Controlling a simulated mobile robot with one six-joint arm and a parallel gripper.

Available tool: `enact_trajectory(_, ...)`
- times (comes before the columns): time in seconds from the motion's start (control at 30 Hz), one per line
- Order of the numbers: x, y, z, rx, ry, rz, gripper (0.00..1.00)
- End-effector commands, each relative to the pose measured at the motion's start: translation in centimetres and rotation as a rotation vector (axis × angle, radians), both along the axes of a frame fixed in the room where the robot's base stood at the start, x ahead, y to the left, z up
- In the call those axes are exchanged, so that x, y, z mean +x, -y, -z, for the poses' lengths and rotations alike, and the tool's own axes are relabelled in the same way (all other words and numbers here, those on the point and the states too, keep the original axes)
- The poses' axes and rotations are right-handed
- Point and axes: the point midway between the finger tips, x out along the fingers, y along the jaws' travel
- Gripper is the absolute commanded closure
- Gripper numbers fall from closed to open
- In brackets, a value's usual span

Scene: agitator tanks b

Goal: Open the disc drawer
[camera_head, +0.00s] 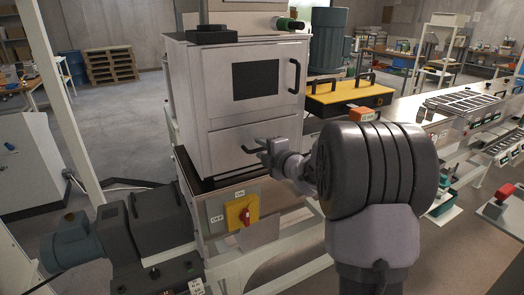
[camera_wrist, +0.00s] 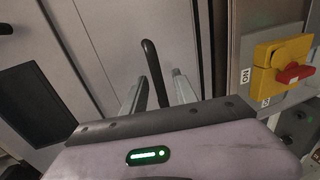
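The drawer (camera_head: 228,143) is the lower front panel of a light grey cabinet, below a door with a dark window. It sits flush and looks shut. Its black bar handle (camera_head: 249,150) is partly hidden by my gripper (camera_head: 264,150) in the head view. In the wrist view the handle (camera_wrist: 150,62) stands between the two fingers of my gripper (camera_wrist: 157,78). A gap shows on both sides of the handle, so the gripper is open around it. I cannot tell whether either finger touches the handle. The drawer front also shows in the wrist view (camera_wrist: 105,45).
The window door (camera_head: 256,80) above has its own black handle (camera_head: 294,76). A yellow and red rotary switch (camera_head: 242,212) is on the panel below the drawer, close to the gripper in the wrist view. A motor (camera_head: 75,245) stands at lower left. A yellow-topped box (camera_head: 345,95) is at right.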

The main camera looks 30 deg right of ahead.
Motion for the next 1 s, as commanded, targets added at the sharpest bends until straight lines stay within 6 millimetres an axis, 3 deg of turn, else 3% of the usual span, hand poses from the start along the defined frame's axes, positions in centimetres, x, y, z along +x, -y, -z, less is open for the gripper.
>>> enact_trajectory(0.23, 0.08, 0.01, -0.01, 0.000, 0.000, 0.000, 0.66)
enact_trajectory(0.4, 0.06, 0.02, -0.02, 0.000, 0.000, 0.000, 0.99)
enact_trajectory(1.0, 0.04, 0.03, -0.02, 0.000, 0.000, 0.001, 1.00)
